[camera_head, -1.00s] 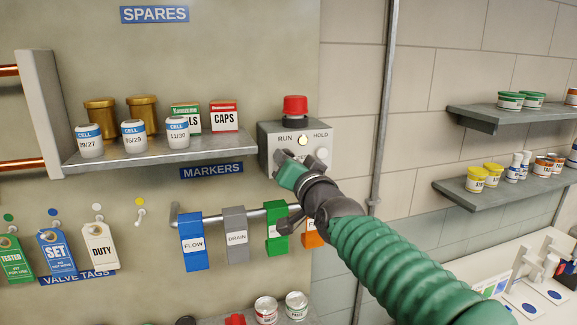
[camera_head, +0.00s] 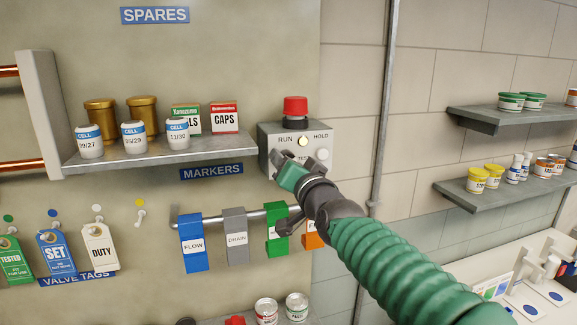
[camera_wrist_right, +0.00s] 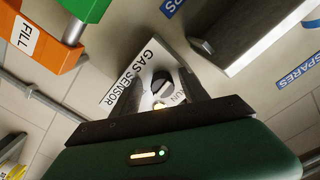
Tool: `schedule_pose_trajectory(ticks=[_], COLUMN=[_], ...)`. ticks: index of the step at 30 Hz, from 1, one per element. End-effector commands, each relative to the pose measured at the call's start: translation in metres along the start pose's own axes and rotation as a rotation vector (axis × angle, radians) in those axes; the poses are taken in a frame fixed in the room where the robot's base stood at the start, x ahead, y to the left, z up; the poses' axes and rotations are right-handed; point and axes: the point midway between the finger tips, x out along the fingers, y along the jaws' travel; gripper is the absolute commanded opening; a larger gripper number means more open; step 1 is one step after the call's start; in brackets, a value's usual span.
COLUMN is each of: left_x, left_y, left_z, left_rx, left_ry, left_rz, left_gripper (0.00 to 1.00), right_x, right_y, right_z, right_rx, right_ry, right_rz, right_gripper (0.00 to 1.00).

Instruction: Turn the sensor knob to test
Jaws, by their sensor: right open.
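The grey gas sensor box (camera_head: 267,142) is mounted at the right edge of the panel in the head view, with RUN and HOLD lettering, a lit yellow lamp and a red cap on top. My right gripper (camera_head: 287,161) is in front of its lower left face and hides the knob there. In the right wrist view the box (camera_wrist_right: 137,68) shows GAS SENSOR lettering, and its round dark knob (camera_wrist_right: 162,84) lies ahead, between the open jaws of my right gripper (camera_wrist_right: 164,98). I cannot tell whether the fingers touch it. My left gripper is not in view.
A shelf (camera_head: 160,151) with cells and boxes is left of the sensor box. Coloured tags hang on a rail (camera_head: 260,212) below, close under my right wrist. A vertical pipe (camera_head: 384,110) runs to the right. Wall shelves (camera_head: 515,118) stand farther right.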

Motion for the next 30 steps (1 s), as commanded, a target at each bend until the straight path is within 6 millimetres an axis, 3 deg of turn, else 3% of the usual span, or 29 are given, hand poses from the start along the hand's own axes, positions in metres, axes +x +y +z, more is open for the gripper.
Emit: schedule_pose_trajectory(ticks=[5, 17, 21, 24, 30], left_x=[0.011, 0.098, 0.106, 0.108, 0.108], left_y=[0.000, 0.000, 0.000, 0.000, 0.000], left_z=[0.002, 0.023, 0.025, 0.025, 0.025], left_rx=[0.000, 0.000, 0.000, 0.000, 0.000], left_ry=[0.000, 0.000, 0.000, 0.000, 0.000], left_rz=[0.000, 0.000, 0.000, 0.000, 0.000], left_gripper=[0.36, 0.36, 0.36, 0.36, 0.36], right_x=[-0.012, -0.118, -0.148, -0.160, -0.166], right_y=[0.002, 0.007, 0.003, 0.002, 0.002], right_z=[0.001, 0.010, 0.005, 0.004, 0.001], right_rx=[-0.001, -0.002, 0.000, -0.001, 0.000], right_ry=[0.005, 0.005, 0.002, -0.001, -0.002], right_rz=[-0.002, -0.002, -0.001, 0.001, 0.002], right_gripper=[0.52, 0.52, 0.52, 0.52, 0.52])
